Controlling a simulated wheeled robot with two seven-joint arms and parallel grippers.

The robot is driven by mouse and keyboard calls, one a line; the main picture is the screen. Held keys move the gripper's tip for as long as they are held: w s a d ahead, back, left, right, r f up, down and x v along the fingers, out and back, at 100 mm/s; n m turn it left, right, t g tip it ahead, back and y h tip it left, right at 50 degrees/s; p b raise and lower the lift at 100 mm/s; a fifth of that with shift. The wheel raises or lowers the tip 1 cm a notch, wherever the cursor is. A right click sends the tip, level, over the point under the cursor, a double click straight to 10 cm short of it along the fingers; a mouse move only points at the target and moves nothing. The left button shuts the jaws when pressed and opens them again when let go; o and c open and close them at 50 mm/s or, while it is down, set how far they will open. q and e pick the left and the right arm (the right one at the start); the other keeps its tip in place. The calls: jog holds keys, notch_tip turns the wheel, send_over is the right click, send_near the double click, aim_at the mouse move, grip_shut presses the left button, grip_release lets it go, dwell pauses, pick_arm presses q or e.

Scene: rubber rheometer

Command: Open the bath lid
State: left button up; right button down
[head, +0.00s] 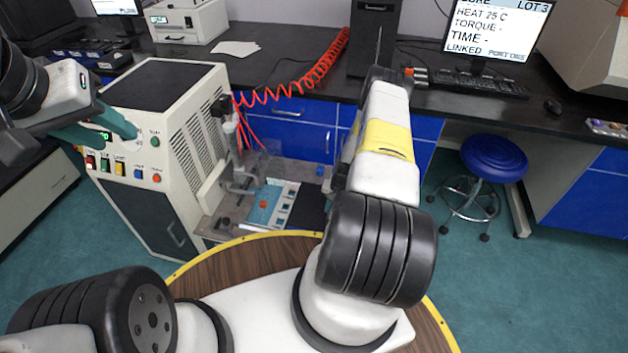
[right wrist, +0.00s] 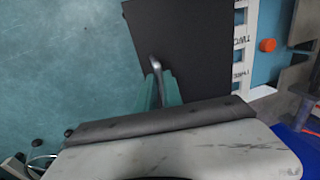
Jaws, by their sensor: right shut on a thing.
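The bath lid seems to be the flat black panel (right wrist: 195,40) in the right wrist view, with a small grey metal handle (right wrist: 154,62) near its edge. My right gripper (right wrist: 160,88) has its teal fingers closed together around the handle. In the head view part of the dark panel (head: 309,207) shows beside the bench unit, and my right arm hides the right gripper. My left gripper (head: 106,128) is in front of the cream cabinet's (head: 160,100) control panel, its teal fingers apart, with no object seen between them.
A red coiled hose (head: 300,88) hangs behind the cabinet. A blue stool (head: 494,160) stands at the right. Black benches with blue drawers run along the back.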

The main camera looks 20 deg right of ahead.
jog(key=c, duration=1.5)
grip_release()
jog(key=shift+r, duration=0.1)
notch_tip(320, 180, up, 8)
jog(key=d, duration=0.1)
jog(key=shift+s+d+f, duration=0.15)
jog(key=shift+s+f, duration=0.1)
jog(key=shift+s, duration=0.15)
